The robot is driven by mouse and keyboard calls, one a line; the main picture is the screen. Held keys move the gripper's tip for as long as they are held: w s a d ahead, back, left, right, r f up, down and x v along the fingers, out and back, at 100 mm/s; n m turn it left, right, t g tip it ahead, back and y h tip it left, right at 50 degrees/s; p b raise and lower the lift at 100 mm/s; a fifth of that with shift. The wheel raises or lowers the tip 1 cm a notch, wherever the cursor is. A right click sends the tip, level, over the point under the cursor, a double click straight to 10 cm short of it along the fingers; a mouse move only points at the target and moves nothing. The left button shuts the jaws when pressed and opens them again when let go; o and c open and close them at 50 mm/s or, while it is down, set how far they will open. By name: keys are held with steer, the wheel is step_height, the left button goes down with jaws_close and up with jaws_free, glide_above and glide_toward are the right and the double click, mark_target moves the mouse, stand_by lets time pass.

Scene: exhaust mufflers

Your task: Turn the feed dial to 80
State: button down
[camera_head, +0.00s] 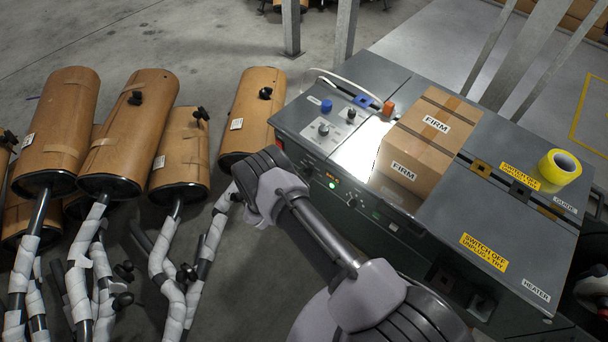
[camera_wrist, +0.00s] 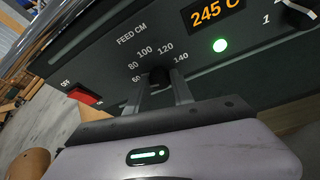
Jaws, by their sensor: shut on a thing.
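The feed dial (camera_wrist: 160,76) is a small black knob on the machine's dark front panel (camera_wrist: 115,68). Above it are the words FEED CM and a scale from 60 to 140, with 80 at the upper left of the knob. My gripper (camera_wrist: 162,88) has one finger on each side of the dial and is shut on it. The fingers cover part of the knob, and I cannot tell which number its pointer faces. In the head view my dark wrist (camera_head: 262,178) is at the machine's front left; the fingertips are not clear there.
On the panel, a red OFF switch (camera_wrist: 85,96) is left of the dial; an orange 245 C display (camera_wrist: 217,12) and green light (camera_wrist: 220,45) are right. A FIRM carton (camera_head: 425,140) and yellow tape (camera_head: 560,167) sit on top. Wrapped mufflers (camera_head: 130,135) stand left.

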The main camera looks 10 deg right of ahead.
steer(key=m+t, duration=0.1)
steer(key=m, duration=0.1)
steer(key=m+t+y, duration=0.1)
steer(key=m, duration=0.1)
steer(key=shift+s+d+f+t, duration=0.1)
steer(key=shift+s+f+t, duration=0.05)
steer(key=shift+t, duration=0.25)
stand_by(0.4)
steer(key=c, duration=1.1)
jaws_free()
steer(key=p+v, duration=0.6)
steer(key=v, duration=1.1)
steer(key=shift+s, duration=0.2)
